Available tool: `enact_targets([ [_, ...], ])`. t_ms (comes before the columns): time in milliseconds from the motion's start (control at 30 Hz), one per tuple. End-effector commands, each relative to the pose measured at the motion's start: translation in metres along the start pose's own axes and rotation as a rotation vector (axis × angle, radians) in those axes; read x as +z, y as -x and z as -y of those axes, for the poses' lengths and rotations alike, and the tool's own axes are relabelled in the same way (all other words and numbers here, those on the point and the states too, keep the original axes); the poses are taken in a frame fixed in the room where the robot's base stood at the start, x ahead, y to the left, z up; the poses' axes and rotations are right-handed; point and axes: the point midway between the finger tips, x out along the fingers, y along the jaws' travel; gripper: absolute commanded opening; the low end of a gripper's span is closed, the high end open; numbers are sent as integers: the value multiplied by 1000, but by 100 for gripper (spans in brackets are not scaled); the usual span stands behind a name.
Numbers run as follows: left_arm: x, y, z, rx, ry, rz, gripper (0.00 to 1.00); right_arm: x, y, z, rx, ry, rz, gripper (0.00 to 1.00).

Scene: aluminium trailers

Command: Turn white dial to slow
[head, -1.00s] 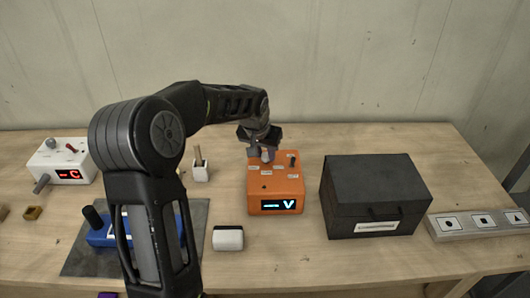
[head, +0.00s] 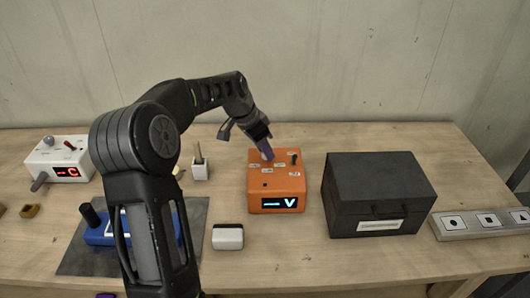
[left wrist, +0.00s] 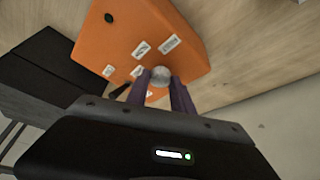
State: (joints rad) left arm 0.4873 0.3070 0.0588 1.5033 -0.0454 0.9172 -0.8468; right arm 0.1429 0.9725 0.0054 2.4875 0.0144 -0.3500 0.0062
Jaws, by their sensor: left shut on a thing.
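The orange box (head: 276,186) stands on the table with a lit display on its front. The white dial (left wrist: 160,76) is on its top, with several small white labels around it, too blurred to read. My left gripper (left wrist: 161,84) is shut on the dial, with a purple finger on either side of it. In the head view my left gripper (head: 267,157) reaches down onto the box top from behind, tilted, and mostly hides the dial. My right gripper is not in view.
A black lever (head: 293,157) stands on the box beside the dial. A dark lidded case (head: 377,200) is close on the right. A white device (head: 228,237) lies in front, and a white holder (head: 200,172) stands to the left. A white control box (head: 58,158) is far left.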

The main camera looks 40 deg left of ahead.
Motion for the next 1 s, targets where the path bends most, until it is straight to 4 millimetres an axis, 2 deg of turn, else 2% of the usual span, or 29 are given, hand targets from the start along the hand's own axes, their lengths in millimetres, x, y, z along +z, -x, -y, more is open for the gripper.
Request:
enact_targets([
  [300,0,-1,3,100,-244,0,0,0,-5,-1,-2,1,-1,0],
  [500,-1,0,4,140,-340,0,0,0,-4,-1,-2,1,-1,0],
  [1000,0,0,4,160,-392,2,0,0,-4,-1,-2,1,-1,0],
])
